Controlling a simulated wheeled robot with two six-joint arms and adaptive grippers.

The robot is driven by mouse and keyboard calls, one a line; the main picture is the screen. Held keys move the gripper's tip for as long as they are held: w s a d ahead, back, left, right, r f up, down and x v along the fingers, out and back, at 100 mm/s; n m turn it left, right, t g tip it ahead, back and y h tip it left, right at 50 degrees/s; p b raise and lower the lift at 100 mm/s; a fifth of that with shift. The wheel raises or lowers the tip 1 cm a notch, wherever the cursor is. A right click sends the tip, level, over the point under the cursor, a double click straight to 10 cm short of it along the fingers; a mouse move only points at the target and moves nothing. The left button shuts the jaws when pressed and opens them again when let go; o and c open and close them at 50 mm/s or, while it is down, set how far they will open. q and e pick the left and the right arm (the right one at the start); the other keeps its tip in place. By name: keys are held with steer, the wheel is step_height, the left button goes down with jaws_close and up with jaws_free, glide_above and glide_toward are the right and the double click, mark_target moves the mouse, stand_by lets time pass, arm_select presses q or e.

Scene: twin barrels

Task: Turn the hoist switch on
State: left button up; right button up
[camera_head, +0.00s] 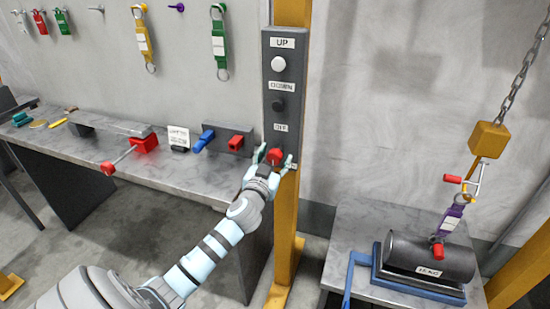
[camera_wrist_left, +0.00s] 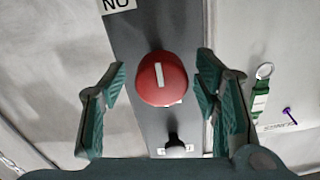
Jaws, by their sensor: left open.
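The grey control box (camera_head: 284,95) is fixed to a yellow post and carries a white UP button (camera_head: 278,63), a black DOWN button (camera_head: 278,104) and the red hoist switch (camera_head: 274,156) at its lower end. My left gripper (camera_head: 273,163) is at the red switch. In the left wrist view the round red switch (camera_wrist_left: 161,78) has a white line running lengthwise along the box. The fingers of my left gripper (camera_wrist_left: 160,90) are open, one on each side of the switch, with gaps between. An upside-down ON label (camera_wrist_left: 118,4) shows beyond it. My right gripper is not in view.
A workbench (camera_head: 120,165) stands left of the post, with a red vise-like clamp (camera_head: 144,144) and a blue handle (camera_head: 203,140). At right, a chain with a yellow block (camera_head: 489,140) hangs over a dark barrel (camera_head: 430,255) in a blue cradle. Tags hang on the wall.

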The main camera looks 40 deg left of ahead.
arm_select(q)
steer(key=shift+c, duration=0.3)
steer(key=shift+a, duration=0.1)
steer(key=c, duration=1.1)
steer(key=shift+m, duration=0.3)
steer(key=m, duration=0.3)
steer(key=shift+m, duration=0.3)
steer(key=m+p, duration=0.1)
steer(key=m, duration=0.3)
steer(key=shift+m, duration=0.3)
steer(key=m+p, duration=0.1)
steer(key=m, duration=0.3)
steer(key=shift+m, duration=0.3)
steer(key=m+p, duration=0.1)
steer(key=m, duration=0.3)
steer(key=shift+m+t, duration=0.3)
steer(key=shift+m, duration=0.1)
